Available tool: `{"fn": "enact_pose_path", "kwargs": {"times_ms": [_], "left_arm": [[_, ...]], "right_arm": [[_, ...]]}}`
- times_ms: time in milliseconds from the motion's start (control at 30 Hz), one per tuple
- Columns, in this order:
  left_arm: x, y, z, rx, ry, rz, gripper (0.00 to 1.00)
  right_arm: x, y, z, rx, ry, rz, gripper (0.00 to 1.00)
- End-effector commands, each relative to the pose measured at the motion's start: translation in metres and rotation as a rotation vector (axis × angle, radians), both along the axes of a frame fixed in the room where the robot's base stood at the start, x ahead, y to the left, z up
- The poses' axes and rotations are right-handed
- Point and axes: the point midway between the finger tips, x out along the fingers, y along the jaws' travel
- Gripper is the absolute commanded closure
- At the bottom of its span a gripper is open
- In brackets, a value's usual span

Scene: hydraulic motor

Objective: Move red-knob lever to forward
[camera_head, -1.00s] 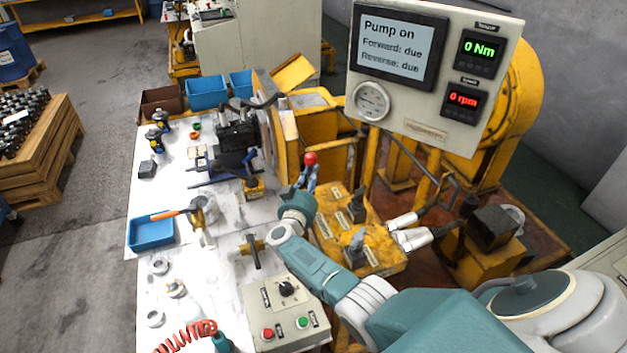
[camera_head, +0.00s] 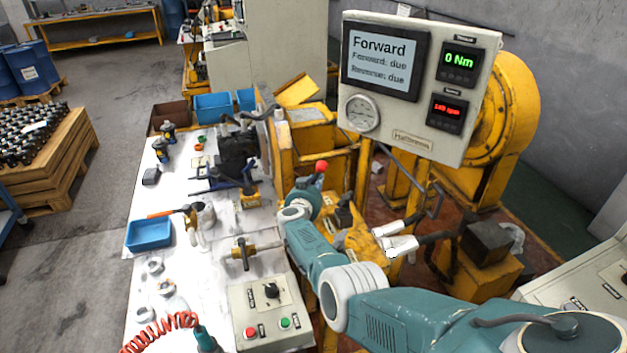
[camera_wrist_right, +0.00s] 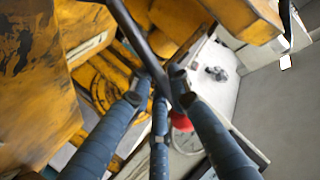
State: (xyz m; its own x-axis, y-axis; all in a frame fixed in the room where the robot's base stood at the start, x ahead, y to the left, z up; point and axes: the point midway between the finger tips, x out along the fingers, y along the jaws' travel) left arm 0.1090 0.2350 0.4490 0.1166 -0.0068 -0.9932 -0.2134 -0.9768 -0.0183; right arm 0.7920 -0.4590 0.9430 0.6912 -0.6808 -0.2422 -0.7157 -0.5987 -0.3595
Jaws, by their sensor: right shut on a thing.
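The red knob (camera_head: 321,166) tops a lever at the yellow valve stand (camera_head: 372,250), beside the yellow machine frame. My right gripper (camera_head: 317,183) is at the lever just below the knob, its arm reaching in from the lower right. In the right wrist view the blue-grey fingers (camera_wrist_right: 158,92) are closed around the dark lever rod (camera_wrist_right: 138,38), and the red knob (camera_wrist_right: 181,122) shows between them. My left gripper is not in view.
The gauge panel (camera_head: 412,140) shows 0 Nm and a red rpm figure too small to read surely. A control box (camera_head: 262,318) with red and green buttons sits on the white bench. Other short levers (camera_head: 343,212) stand close to my right wrist.

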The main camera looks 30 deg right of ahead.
Motion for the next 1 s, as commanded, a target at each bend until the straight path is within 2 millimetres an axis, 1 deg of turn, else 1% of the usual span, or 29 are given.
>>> {"fn": "enact_pose_path", "kwargs": {"times_ms": [167,200,267,300,467,567,767,867,1000], "left_arm": [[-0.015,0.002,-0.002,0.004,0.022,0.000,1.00],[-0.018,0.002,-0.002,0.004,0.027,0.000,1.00],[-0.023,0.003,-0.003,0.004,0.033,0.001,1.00],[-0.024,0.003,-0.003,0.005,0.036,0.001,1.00],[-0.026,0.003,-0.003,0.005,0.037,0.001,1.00],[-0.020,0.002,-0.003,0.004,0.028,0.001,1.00],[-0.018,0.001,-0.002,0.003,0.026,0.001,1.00],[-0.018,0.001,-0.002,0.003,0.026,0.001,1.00],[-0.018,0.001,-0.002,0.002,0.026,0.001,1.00]], "right_arm": [[0.000,-0.001,0.000,0.004,-0.005,-0.003,1.00],[0.000,-0.001,0.000,0.004,-0.005,-0.003,0.79],[0.000,-0.001,0.000,0.004,-0.004,-0.003,0.67],[0.000,-0.001,0.000,0.004,-0.004,-0.003,0.65],[0.000,0.000,0.000,0.003,-0.003,-0.001,0.65],[0.000,0.000,0.000,0.002,-0.002,-0.001,0.65],[-0.002,0.009,0.001,0.005,-0.005,0.005,0.65],[-0.007,0.015,0.002,0.008,-0.006,0.005,0.65],[-0.020,0.020,0.005,0.006,-0.005,-0.002,0.65]]}}
